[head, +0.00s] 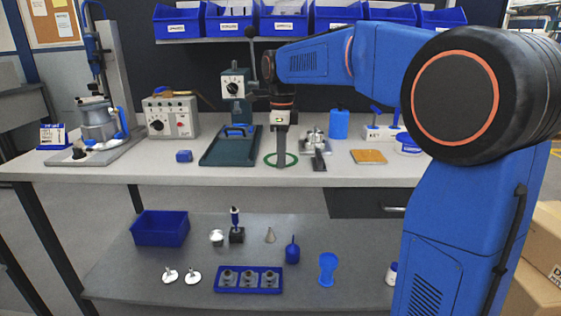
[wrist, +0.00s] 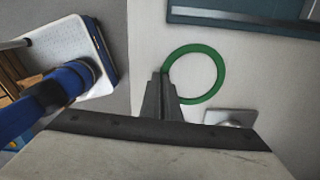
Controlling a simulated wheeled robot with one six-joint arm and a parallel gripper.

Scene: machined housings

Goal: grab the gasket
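The gasket is a thin green ring (head: 296,160) lying flat on the light workbench top, near the front middle. It also shows in the wrist view (wrist: 221,75), where bench surface is visible through its open centre. My gripper (head: 281,163) points down over the ring in the head view and hides part of it. In the wrist view my gripper's fingertips (wrist: 163,76) are at the ring's left edge. The fingers look close together, and I cannot tell whether they are apart, touching the ring or around its rim.
A control box (head: 171,117) is at the back left. The lower shelf (head: 120,262) holds a blue bin (head: 160,229) and small parts.

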